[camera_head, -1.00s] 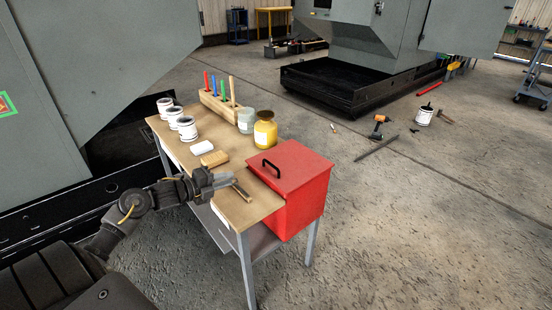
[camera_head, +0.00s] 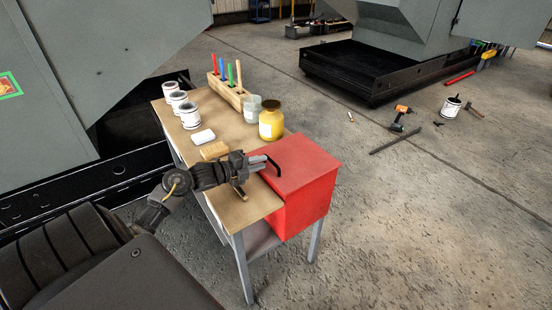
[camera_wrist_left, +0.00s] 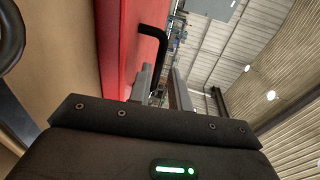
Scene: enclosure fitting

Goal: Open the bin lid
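The red bin (camera_head: 305,205) stands at the right end of the workbench with its flat red lid (camera_head: 305,155) closed. A black bar handle (camera_head: 276,165) stands up from the lid. My left gripper (camera_head: 258,163) is at the handle's left side, just above the lid edge. In the left wrist view, its two fingers (camera_wrist_left: 161,88) are apart. The black handle (camera_wrist_left: 155,36) reaches down towards the gap between them, beside the red lid surface (camera_wrist_left: 115,45). I cannot tell whether the fingers touch the handle. My right gripper is not in view.
The workbench (camera_head: 235,212) also holds a yellow jar (camera_head: 271,122), a grey-green jar (camera_head: 251,108), a wooden block with coloured tools (camera_head: 228,92), several white cans (camera_head: 190,116), a white block (camera_head: 203,137) and a brush (camera_head: 214,150). Open floor lies right of the bin.

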